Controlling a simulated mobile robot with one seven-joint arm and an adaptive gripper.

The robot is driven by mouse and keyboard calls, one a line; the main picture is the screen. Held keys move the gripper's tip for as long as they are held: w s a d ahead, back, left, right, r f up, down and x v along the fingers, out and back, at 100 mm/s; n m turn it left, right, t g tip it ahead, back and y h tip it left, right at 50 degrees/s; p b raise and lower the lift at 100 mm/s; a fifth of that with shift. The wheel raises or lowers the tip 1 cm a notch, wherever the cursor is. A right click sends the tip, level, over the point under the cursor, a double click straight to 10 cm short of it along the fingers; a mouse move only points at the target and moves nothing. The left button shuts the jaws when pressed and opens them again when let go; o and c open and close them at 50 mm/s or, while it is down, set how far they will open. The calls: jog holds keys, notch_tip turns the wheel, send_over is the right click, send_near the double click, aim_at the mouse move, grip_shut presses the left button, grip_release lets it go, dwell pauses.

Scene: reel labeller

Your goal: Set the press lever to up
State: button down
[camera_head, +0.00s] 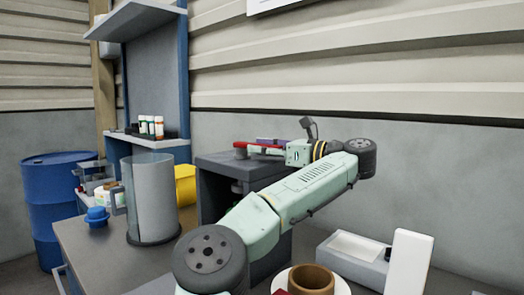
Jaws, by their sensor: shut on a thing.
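A red bar, which looks like the press lever (252,146), lies about level along the top of a dark grey box-shaped machine (213,172) at mid-picture. My gripper (270,149) reaches in from the right at the end of my pale green arm and is shut on the bar, small in this view. The exact contact of the fingertips is too small to make out. The bar's left end shows a round dark red knob. My arm hides much of the machine's front and right side.
A clear cylinder on a dark base (150,200) stands left of the machine, with a blue lidded item (96,216) beside it. A brown cup (311,279), a grey tray (354,247) and a white upright block (409,262) stand at the front right. A shelf unit (150,134) holds small bottles.

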jog(key=shift+r, duration=0.1)
jog(key=c, duration=1.3)
grip_release()
notch_tip(320, 180, up, 10)
jog(key=shift+f, duration=0.1)
